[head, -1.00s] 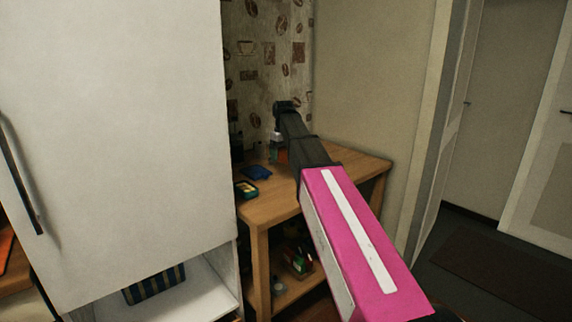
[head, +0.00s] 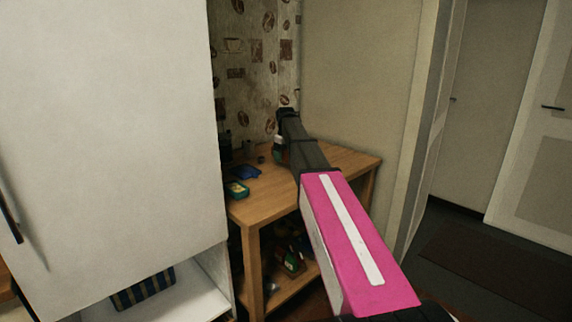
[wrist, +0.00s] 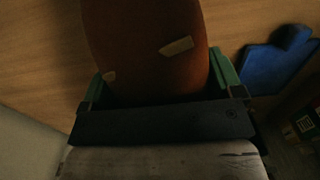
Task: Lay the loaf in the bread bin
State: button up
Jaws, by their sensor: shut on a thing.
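The brown loaf (wrist: 145,45), with pale marks on its crust, fills the top middle of the wrist view. My gripper (wrist: 160,82) is shut on it, with a green finger at each side. The loaf is over a wooden surface; I cannot tell whether it touches it. In the head view my gripper (head: 279,150) is at the back of the wooden table, mostly hidden by my own arm, and the loaf is not clear there. I cannot surely pick out the bread bin.
A blue flat item (head: 245,171) and a green and yellow box (head: 236,189) lie on the table (head: 268,205). Several items sit on its lower shelf. A tall white cabinet (head: 105,140) stands close on the left, with a striped container (head: 143,289) low down. A wall closes the back.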

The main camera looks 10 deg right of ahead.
aim_at(286, 169)
jog(key=shift+w+d+f, duration=0.1)
jog(key=shift+f, duration=1.9)
jog(key=shift+f, duration=0.1)
jog(key=o, duration=1)
